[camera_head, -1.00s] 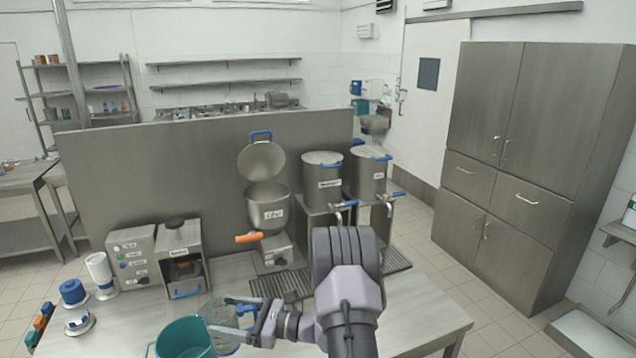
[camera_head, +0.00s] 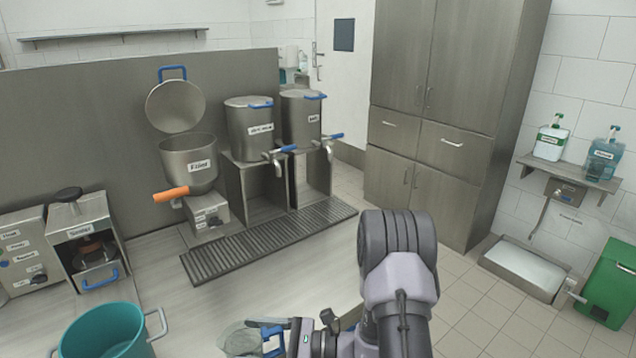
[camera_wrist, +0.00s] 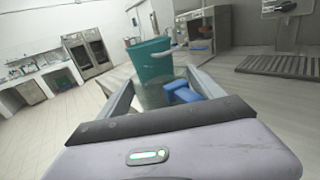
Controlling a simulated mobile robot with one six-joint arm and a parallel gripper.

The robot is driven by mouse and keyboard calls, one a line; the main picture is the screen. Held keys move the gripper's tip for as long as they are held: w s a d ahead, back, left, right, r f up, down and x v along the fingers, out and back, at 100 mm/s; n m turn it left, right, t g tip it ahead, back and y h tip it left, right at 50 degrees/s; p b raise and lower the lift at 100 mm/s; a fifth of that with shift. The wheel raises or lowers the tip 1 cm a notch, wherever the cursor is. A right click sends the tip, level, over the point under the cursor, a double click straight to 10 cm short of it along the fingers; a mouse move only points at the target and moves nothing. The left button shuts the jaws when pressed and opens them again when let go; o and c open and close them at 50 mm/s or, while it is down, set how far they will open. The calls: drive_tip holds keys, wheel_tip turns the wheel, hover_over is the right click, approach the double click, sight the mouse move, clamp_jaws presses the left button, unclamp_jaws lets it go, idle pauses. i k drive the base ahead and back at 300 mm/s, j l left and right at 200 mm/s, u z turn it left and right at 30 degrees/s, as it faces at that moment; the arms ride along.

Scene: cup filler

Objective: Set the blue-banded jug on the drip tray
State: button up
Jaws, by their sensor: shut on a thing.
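The jug (camera_head: 240,341) is clear with a blue handle; it shows low in the head view, cut off by the bottom edge. It also shows in the wrist view (camera_wrist: 154,96) between my fingers. The drip tray (camera_head: 268,241) is a long dark slatted grate on the counter, below the two tapped urns. It is bare and lies beyond the jug. The tray also shows at the right of the wrist view (camera_wrist: 278,66).
A teal bucket (camera_head: 106,333) stands left of the jug. A hopper (camera_head: 189,160) with an orange handle and two urns (camera_head: 251,128) (camera_head: 302,117) with blue-handled taps stand behind the tray. The counter between jug and tray is clear.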

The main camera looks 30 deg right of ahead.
sight(281, 229)
drive_tip(key=z, duration=0.5)
drive_tip(key=i+j+z, duration=0.1)
drive_tip(key=z, duration=0.35)
drive_tip(key=j+z, duration=0.1)
drive_tip(key=z, duration=0.4)
drive_tip(key=i+j+z, duration=0.1)
drive_tip(key=z, duration=0.35)
drive_tip(key=i+j+u, duration=0.1)
drive_tip(key=j+u, duration=0.45)
drive_tip(key=u, duration=0.4)
drive_tip(key=i+u, duration=0.15)
drive_tip(key=u, duration=0.25)
drive_tip(key=i+j+u, duration=0.1)
drive_tip(key=u, duration=0.35)
drive_tip(key=l+u, duration=0.3)
drive_tip(key=l, duration=0.2)
drive_tip(key=l+u, duration=0.25)
drive_tip(key=l, duration=0.25)
drive_tip(key=k+l+u, duration=0.15)
drive_tip(key=l+u, duration=0.15)
drive_tip(key=l, duration=0.2)
drive_tip(key=k+l+u, duration=0.1)
drive_tip(key=l+u, duration=0.2)
drive_tip(key=l, duration=0.2)
